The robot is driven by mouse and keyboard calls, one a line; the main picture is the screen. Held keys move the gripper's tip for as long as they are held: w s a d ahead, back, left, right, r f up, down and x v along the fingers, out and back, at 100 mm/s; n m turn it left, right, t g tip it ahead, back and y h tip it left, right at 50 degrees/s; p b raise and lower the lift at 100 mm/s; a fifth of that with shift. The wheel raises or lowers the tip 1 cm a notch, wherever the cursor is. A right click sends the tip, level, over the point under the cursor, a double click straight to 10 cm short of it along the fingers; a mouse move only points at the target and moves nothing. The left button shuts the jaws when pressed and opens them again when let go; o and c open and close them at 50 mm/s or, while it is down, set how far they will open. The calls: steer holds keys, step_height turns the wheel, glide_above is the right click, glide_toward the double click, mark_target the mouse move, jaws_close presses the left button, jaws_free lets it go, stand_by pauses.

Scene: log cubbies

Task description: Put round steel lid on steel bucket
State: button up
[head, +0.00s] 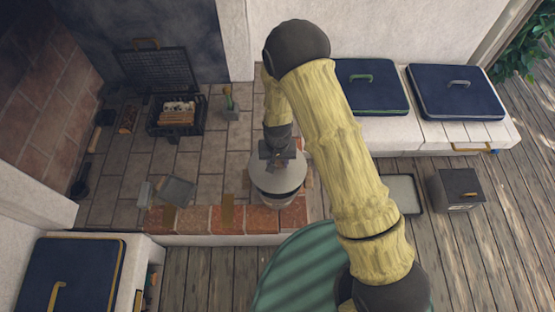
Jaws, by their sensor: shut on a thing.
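The round steel lid (262,178) is a pale grey disc below my gripper (279,163). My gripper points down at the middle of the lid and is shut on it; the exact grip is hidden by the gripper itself. The steel bucket (279,201) stands directly beneath the lid, close to the brick edge. The lid covers most of its opening from this view. A darker band shows between the lid's front edge and the bucket wall. I cannot tell whether the lid touches the rim.
A low brick border (245,218) runs in front of the paved floor. An open grill box (176,117) with logs stands at the back left. A dustpan (178,190) lies left of the bucket. A green striped round surface (295,272) is in front.

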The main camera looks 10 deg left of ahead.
steer(key=shift+f+b, duration=1.2)
steer(key=shift+f, duration=1.1)
steer(key=shift+f, duration=0.7)
stand_by(1.2)
steer(key=o, duration=1.1)
steer(key=shift+c, duration=0.2)
step_height(320, 180, up, 17)
steer(key=p, duration=0.2)
glide_above(278, 170)
steer(key=w, duration=0.1)
steer(key=shift+w+a+r, duration=0.15)
steer(key=shift+a+r, duration=0.05)
